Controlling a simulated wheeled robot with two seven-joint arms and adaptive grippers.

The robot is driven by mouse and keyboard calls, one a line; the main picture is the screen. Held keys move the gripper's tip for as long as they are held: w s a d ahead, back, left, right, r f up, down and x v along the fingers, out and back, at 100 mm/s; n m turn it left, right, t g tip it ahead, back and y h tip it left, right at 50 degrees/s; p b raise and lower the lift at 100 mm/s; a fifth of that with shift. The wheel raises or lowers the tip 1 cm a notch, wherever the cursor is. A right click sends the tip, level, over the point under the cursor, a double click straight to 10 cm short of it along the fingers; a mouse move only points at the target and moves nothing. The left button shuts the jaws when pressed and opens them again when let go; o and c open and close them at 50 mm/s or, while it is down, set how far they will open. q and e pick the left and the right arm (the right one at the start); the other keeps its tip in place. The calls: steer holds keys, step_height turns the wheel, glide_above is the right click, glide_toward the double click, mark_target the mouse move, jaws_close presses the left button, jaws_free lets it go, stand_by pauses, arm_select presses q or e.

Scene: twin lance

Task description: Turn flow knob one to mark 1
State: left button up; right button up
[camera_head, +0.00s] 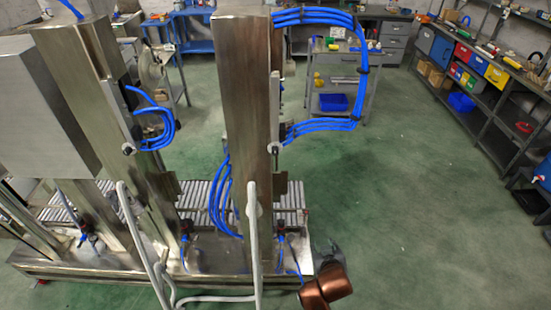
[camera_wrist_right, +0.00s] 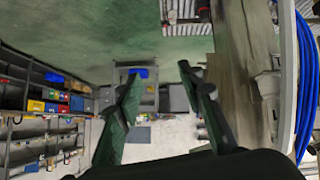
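No part is clearly marked as flow knob one. A small round pale fitting (camera_head: 274,148) sits on the side of the right steel column, and a similar one (camera_head: 128,149) is on the left column. I cannot tell whether either is the knob, and no mark 1 is readable. My right gripper (camera_head: 332,254) is low at the machine's front right corner, beside the base. In the right wrist view its two dark fingers (camera_wrist_right: 160,76) are wide apart with nothing between them. My left gripper is not in view.
The steel columns (camera_head: 243,110) carry blue hoses (camera_head: 360,75) and pale pipes (camera_head: 255,225). A roller conveyor (camera_head: 200,196) runs behind them. Shelves with coloured bins (camera_head: 465,53) line the right wall. The green floor (camera_head: 410,190) right of the machine is clear.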

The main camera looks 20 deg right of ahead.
steer(key=w+a+r+t, duration=0.4)
steer(key=w+a+r, duration=0.1)
steer(key=w+r, duration=0.5)
steer(key=t+h, duration=0.1)
steer(key=t, duration=0.3)
glide_toward(275, 153)
steer(key=w, duration=0.2)
steer(key=x, duration=0.7)
steer(key=shift+s+d+f, duration=0.1)
steer(key=shift+d, duration=0.1)
steer(key=shift+c, duration=0.4)
jaws_close()
